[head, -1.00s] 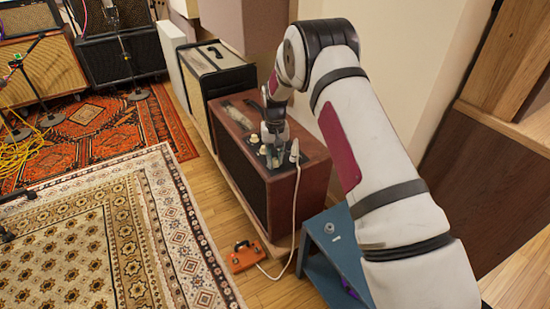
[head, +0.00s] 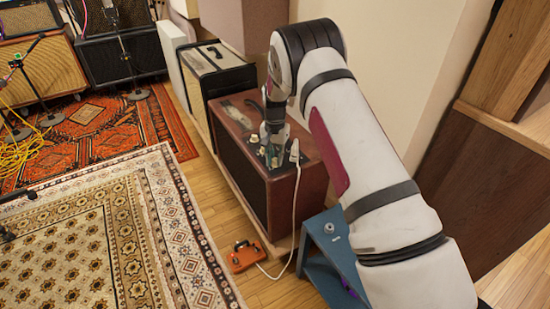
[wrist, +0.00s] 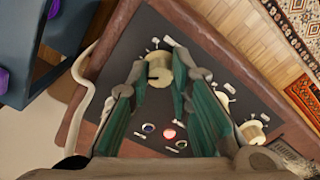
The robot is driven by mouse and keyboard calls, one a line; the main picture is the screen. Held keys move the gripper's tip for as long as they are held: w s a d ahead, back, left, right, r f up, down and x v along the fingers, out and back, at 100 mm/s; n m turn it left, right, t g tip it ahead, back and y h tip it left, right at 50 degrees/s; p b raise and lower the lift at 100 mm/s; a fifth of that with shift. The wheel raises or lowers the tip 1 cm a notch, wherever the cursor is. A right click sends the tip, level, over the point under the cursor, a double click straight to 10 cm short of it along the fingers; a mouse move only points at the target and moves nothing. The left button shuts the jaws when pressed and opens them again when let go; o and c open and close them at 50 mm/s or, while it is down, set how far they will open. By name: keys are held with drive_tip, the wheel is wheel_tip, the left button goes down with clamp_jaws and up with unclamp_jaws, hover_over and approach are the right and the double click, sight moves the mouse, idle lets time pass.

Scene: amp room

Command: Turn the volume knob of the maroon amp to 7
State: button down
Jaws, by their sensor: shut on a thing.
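The maroon amp (head: 300,190) stands on the floor in the middle of the head view, its control panel on top. In the wrist view the dark panel (wrist: 215,65) fills the middle. My gripper (wrist: 159,72) reaches down over the panel, its green-sided fingers on both sides of a cream knob (wrist: 158,66), shut on it. A dark notch shows on the knob; no numbers or labels are readable, so I cannot tell its setting. Another cream knob (wrist: 253,131) sits to the right, apart from the fingers. In the head view my gripper (head: 272,142) hides the held knob.
A red lamp (wrist: 169,134) and small switches sit on the panel. A white cable (head: 297,185) plugs into the amp and runs down to an orange pedal (head: 245,256). A black-and-cream amp (head: 217,78) stands behind. A blue stand (head: 335,240) is at the right.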

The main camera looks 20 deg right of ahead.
sight(275, 160)
idle(0.3)
drive_tip(key=c, duration=1.4)
unclamp_jaws()
drive_tip(key=shift+c, duration=0.2)
wheel_tip(275, 160, up, 12)
